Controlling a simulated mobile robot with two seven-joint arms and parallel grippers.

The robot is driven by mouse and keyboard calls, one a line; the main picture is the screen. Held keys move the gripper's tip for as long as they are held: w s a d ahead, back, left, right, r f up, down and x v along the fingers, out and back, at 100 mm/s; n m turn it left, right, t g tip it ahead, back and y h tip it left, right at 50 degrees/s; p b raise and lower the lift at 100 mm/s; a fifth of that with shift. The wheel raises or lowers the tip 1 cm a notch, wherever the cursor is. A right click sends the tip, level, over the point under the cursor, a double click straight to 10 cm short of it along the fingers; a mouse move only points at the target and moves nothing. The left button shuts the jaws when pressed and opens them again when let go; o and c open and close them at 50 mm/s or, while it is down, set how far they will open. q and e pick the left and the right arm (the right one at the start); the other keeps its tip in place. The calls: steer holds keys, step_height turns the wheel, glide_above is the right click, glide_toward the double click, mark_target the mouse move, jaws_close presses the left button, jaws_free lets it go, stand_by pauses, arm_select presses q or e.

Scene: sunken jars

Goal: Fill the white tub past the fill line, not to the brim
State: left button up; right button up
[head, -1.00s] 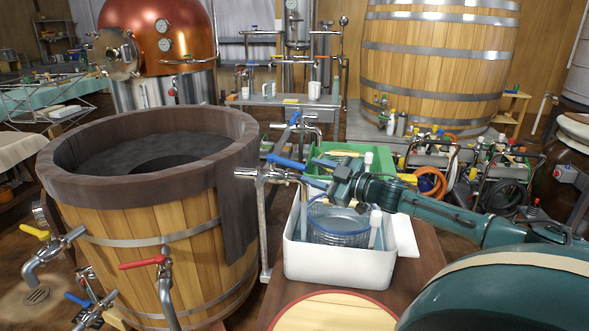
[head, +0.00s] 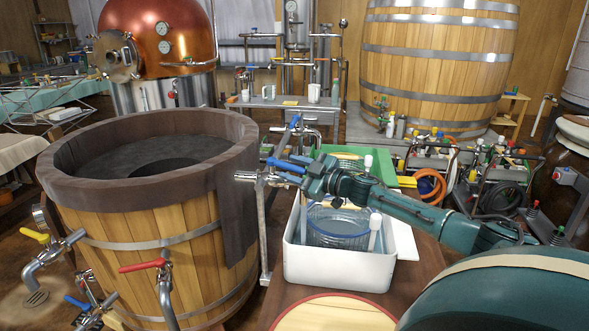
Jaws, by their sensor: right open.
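The white tub (head: 338,270) stands on a brown wooden table, right of the big wooden vat. I cannot make out a fill line or the water level in the tub. A metal tap (head: 250,177) with a blue lever (head: 282,164) reaches from the vat side toward the tub. My right gripper (head: 292,170) is open, its fingers at the lever; I cannot tell whether they touch it. My left gripper is not in view.
The wooden vat (head: 150,205) with a dark rim fills the left, with red-, yellow- and blue-handled taps low on its front. A green tray (head: 382,170) lies behind the tub. A round wooden lid (head: 335,314) lies in front of the tub.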

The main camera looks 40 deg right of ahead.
steer(key=shift+c, duration=0.3)
jaws_close()
steer(key=shift+a, duration=0.1)
